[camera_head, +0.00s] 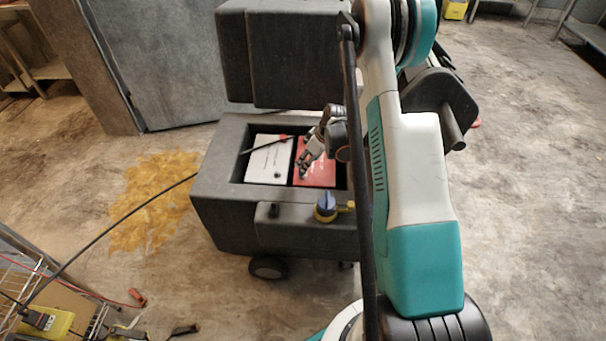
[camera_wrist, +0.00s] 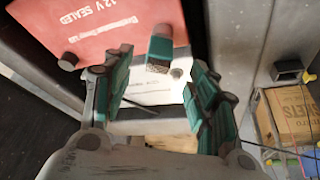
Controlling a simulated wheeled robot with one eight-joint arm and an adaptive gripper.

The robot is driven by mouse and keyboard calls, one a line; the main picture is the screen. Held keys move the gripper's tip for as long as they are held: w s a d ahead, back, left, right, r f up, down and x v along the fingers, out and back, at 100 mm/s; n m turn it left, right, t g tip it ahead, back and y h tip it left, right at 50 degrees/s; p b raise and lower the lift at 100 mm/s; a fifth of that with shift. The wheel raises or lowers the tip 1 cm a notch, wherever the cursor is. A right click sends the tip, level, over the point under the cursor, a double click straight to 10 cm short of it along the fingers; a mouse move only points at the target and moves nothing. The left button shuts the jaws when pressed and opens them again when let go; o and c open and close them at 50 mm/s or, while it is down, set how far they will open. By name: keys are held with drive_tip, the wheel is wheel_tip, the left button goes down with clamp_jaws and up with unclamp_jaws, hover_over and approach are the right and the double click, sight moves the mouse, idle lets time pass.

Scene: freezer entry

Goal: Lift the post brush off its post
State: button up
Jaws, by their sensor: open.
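A small teal block with a speckled grey end, apparently the post brush (camera_wrist: 160,48), shows in the wrist view at the edge of the red battery (camera_wrist: 98,28). The post under it is hidden. A pale round spot lies just beside its lower end. My gripper (camera_wrist: 155,92) is open, with one finger to the left and one to the right, and nothing is gripped. In the head view my gripper (camera_head: 308,160) hangs over the red battery (camera_head: 316,174) in the dark cart's bay. The brush cannot be made out there.
The pale battery (camera_head: 268,160) lies left of the red one. The bay's raised rim (camera_head: 228,160) surrounds both. A raised lid (camera_head: 295,55) stands behind. A yellow and blue knob-like item (camera_head: 326,208) sits on the front ledge. A black cable crosses the bay.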

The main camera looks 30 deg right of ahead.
drive_tip(key=shift+b+x, duration=1.6)
drive_tip(key=shift+x, duration=1.9)
drive_tip(key=shift+r, duration=0.1)
clamp_jaws()
drive_tip(key=shift+r, duration=0.15)
wheel_tip(320, 180, up, 24)
drive_tip(key=p, duration=0.9)
drive_tip(key=shift+p, duration=0.3)
drive_tip(key=shift+r, duration=0.15)
